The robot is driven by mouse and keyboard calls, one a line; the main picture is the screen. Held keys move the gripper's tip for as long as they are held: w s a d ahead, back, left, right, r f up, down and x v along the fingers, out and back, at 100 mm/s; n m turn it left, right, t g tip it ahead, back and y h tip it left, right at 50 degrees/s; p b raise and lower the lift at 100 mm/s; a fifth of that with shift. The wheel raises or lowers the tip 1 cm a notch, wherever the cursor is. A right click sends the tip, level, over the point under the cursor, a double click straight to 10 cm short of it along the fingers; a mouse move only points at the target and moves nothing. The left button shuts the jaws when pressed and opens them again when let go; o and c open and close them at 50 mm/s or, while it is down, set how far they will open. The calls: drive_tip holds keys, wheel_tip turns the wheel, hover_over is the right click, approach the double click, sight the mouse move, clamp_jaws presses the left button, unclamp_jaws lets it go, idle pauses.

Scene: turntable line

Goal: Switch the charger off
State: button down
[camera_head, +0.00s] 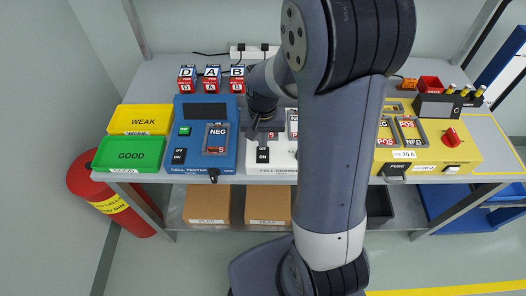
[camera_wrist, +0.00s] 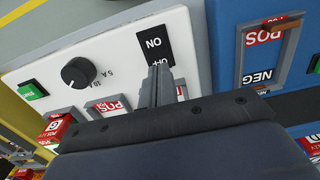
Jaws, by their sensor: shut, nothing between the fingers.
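The white cell charger (camera_head: 272,172) stands mid-bench, partly hidden behind my arm. Its black rocker switch (camera_head: 263,154), marked OFF and ON, is on the front left of its panel. In the wrist view the switch (camera_wrist: 154,43) appears turned around, with the OFF end nearest my fingers. My gripper (camera_wrist: 160,70) is shut and empty, its fingertips at the OFF end; I cannot tell whether they touch it. In the head view my gripper (camera_head: 254,132) is just above the switch. The charger's black knob (camera_wrist: 78,72) and green button (camera_wrist: 32,90) also show.
The blue cell tester (camera_head: 193,162) stands close left of the charger, with its own switch. The yellow unit (camera_head: 455,152) with a red knob is at right. The green GOOD tray (camera_head: 128,154) and yellow WEAK tray (camera_head: 146,121) are at far left. Cells D, A, B stand behind.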

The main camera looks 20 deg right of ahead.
drive_tip(key=shift+f+b, duration=0.7)
drive_tip(key=shift+f, duration=0.25)
idle(0.3)
drive_tip(key=shift+r, duration=0.1)
drive_tip(key=shift+r+p, duration=2.9)
drive_tip(key=shift+r, duration=0.65)
drive_tip(key=shift+f, duration=0.15)
wheel_tip(320, 180, down, 7)
drive_tip(key=b, duration=0.6)
